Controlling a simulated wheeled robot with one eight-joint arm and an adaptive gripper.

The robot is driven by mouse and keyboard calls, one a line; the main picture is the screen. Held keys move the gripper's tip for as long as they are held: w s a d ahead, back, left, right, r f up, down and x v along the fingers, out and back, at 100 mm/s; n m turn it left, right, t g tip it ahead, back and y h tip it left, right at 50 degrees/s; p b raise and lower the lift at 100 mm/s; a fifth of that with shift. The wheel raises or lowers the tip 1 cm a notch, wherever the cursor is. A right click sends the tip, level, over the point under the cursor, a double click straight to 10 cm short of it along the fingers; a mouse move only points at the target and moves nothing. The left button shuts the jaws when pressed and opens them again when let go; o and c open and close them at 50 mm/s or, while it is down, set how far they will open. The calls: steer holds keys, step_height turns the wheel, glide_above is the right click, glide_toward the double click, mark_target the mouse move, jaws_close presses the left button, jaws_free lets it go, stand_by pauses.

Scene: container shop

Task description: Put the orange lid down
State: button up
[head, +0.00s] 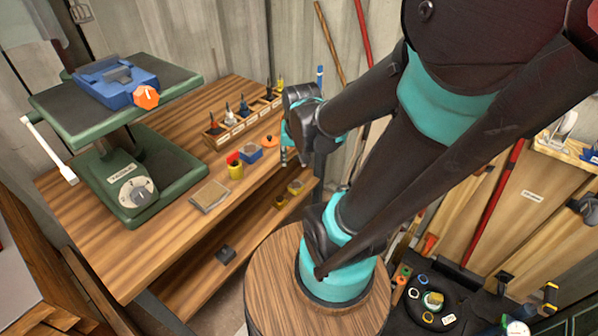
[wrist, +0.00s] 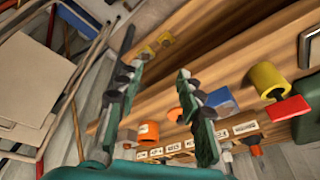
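My gripper (head: 284,157) points down at the bench's right edge, just right of the lid. In the wrist view, the two fingers of my gripper (wrist: 162,68) are spread apart with nothing held between them. There, an orange piece that looks like the lid (wrist: 175,114) shows beside the right finger, partly hidden by it. The blue box (wrist: 222,99) is right of that finger.
A yellow cylinder (head: 236,170) and a red block (head: 233,158) stand left of the blue box. A labelled wooden rack (head: 235,130) of bottles lies behind. A green machine (head: 140,185) with a blue vise (head: 115,82) fills the left. The bench front is mostly clear.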

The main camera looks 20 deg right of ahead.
steer(key=s+n, duration=0.1)
steer(key=s+f+n, duration=0.2)
steer(key=shift+s+d+f+t, duration=0.15)
steer(key=shift+s+d+t, duration=0.1)
steer(key=shift+s+t, duration=0.15)
steer(key=shift+o, duration=0.5)
steer(key=shift+w, duration=0.1)
